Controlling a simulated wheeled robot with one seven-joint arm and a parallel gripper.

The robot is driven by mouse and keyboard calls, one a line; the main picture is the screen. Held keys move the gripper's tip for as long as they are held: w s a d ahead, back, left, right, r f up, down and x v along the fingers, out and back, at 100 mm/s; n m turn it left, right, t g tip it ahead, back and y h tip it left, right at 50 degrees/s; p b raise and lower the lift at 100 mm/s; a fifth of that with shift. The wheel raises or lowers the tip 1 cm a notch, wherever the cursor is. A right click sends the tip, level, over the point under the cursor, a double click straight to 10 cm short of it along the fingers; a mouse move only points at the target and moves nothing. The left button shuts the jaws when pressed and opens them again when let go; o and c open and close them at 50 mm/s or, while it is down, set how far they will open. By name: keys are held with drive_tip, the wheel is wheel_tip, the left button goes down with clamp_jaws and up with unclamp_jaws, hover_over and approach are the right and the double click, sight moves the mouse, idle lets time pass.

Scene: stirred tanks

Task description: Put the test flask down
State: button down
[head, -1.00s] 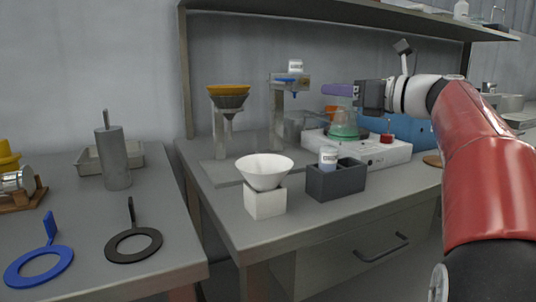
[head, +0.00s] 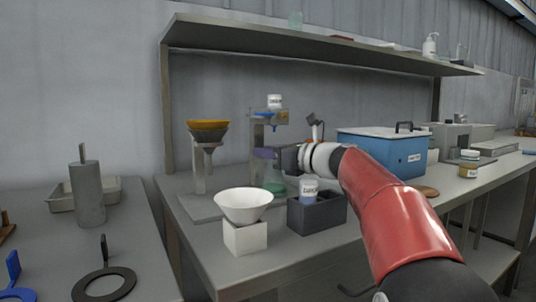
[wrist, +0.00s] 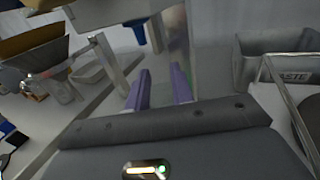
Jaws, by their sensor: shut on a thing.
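The test flask (head: 274,178) is a clear conical flask with green liquid. In the head view it looks upright at the foot of the grey stand (head: 256,135), below and slightly right of the stand's blue funnel (head: 268,118). My gripper (head: 266,153) has purple fingers shut at the flask's neck, coming from the right. Whether the flask's base touches the bench or hangs just above it, I cannot tell. In the wrist view the purple fingers of my gripper (wrist: 160,88) point away from me, and the flask is hard to make out.
An orange-topped funnel stand (head: 207,132) is to the left. A blue lidded box (head: 385,152) is behind my arm. A shelf (head: 320,48) hangs above.

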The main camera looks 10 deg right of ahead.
drive_tip(key=c, duration=1.2)
unclamp_jaws()
drive_tip(key=shift+r, duration=0.15)
drive_tip(key=v, duration=1.2)
drive_tip(key=shift+b, duration=0.35)
drive_tip(key=shift+s+d, duration=0.1)
